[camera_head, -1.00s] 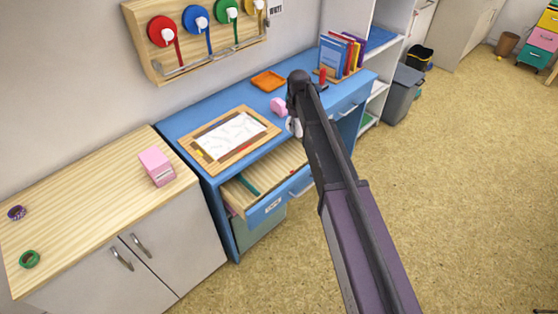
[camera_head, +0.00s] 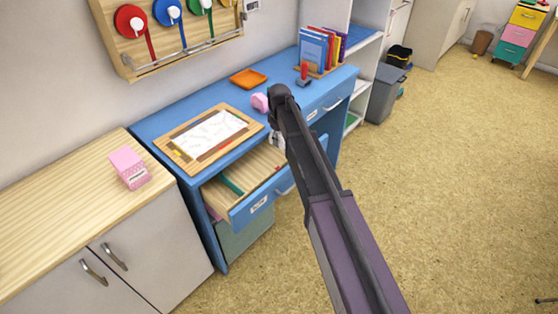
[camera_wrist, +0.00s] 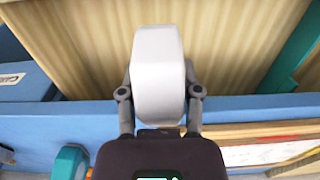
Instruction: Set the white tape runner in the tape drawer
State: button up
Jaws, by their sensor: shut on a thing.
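The white tape runner (camera_wrist: 157,70) is held between the two fingers of my gripper (camera_wrist: 159,93), which is shut on it. In the wrist view it hangs in front of the open drawer's pale wooden floor (camera_wrist: 70,40). In the head view the tape drawer (camera_head: 262,172) is pulled out of the blue desk, with its labelled blue front facing the room. My gripper is near the drawer's right end there, mostly hidden behind my arm, with a bit of white showing. I cannot tell the runner's height above the drawer floor.
A green strip (camera_head: 231,186) lies in the drawer's left part. A framed drawing board (camera_head: 208,137) lies on the desk above it. A pink item (camera_head: 260,102), an orange tray (camera_head: 248,78) and books stand farther back. A pink box (camera_head: 129,167) is on the left cabinet.

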aim_at(279, 148)
jog(key=shift+f+b, duration=1.9)
jog(key=shift+f, duration=0.4)
jog(key=shift+f+b, duration=1.95)
jog(key=shift+f, duration=0.1)
jog(key=o, duration=1)
notch_tip(279, 148, up, 12)
jog(key=p, duration=1.2)
jog(key=shift+r, duration=0.2)
